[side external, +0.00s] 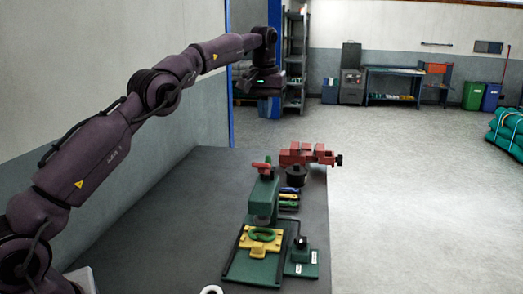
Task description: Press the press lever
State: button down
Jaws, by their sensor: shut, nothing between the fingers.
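The press (264,198) is a green upright machine on the dark table. A red lever (261,166) sits at its top. A yellow plate (261,240) with a green ring (262,234) lies on the green base below the press head. My gripper (264,92) is shut and empty. It hangs in the air, higher in the picture than the press and apart from the lever. Its fingertips are small and dark in this view.
A red vise (307,155) and a black round object (296,175) stand behind the press. Several coloured tools (289,199) lie to its right. A small green block with a black knob (300,250) stands at front right. The table's left side (190,220) is clear.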

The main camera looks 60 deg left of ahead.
jog(key=r, duration=0.1)
jog(key=s+r, duration=0.1)
jog(key=r+n, duration=0.1)
jog(key=shift+s+d+r, duration=0.15)
jog(key=shift+d+r, duration=0.1)
jog(key=shift+d, duration=0.1)
jog(key=shift+f, duration=0.1)
send_over(265, 169)
jog(key=a, duration=0.2)
jog(key=f, duration=0.6)
jog(key=w+f, duration=0.1)
jog(key=f, duration=0.2)
jog(key=shift+a+f, duration=0.15)
jog(key=shift+f, duration=0.1)
jog(key=f, duration=0.1)
jog(key=s+f, duration=0.1)
jog(key=shift+d+f, duration=0.35)
jog(key=shift+d, duration=0.05)
jog(key=shift+s+d+f, duration=0.15)
jog(key=shift+d+f, duration=0.05)
jog(key=shift+f, duration=0.35)
